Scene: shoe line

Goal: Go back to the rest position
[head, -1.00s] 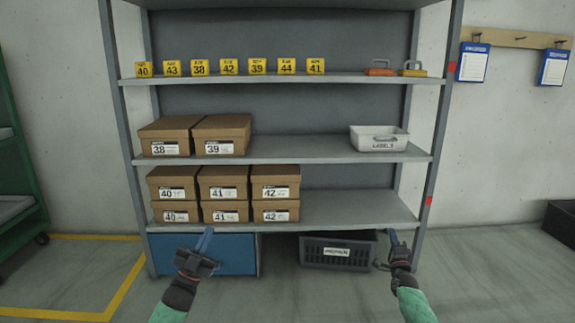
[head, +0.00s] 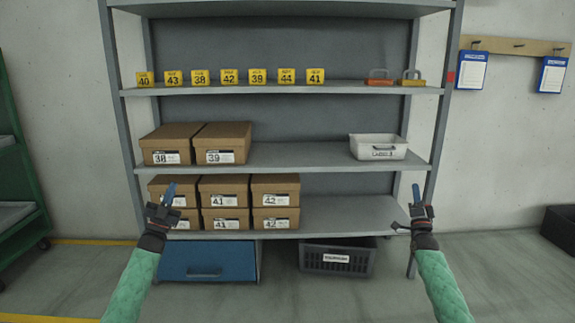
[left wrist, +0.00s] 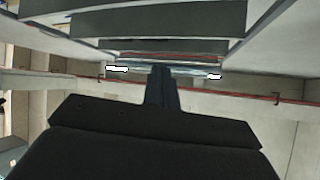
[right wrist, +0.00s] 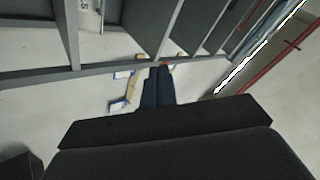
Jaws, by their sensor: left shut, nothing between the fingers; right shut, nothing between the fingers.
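My left gripper (head: 169,193) is raised in front of the lower left of the shelf rack, overlapping the size 40 boxes in the head view. Its fingers are together and empty, and they also show in the left wrist view (left wrist: 161,85). My right gripper (head: 417,197) is raised at the right post of the rack. Its fingers are together with nothing between them, as the right wrist view (right wrist: 158,85) also shows. Both grippers point upward at about the same height.
The grey shelf rack (head: 350,212) holds brown shoe boxes (head: 222,142), a white labels bin (head: 379,147) and yellow size tags (head: 229,77). A blue drawer (head: 207,262) and a dark crate (head: 337,257) are below. A green rack (head: 22,180) stands at left. Clipboards (head: 472,70) hang at right.

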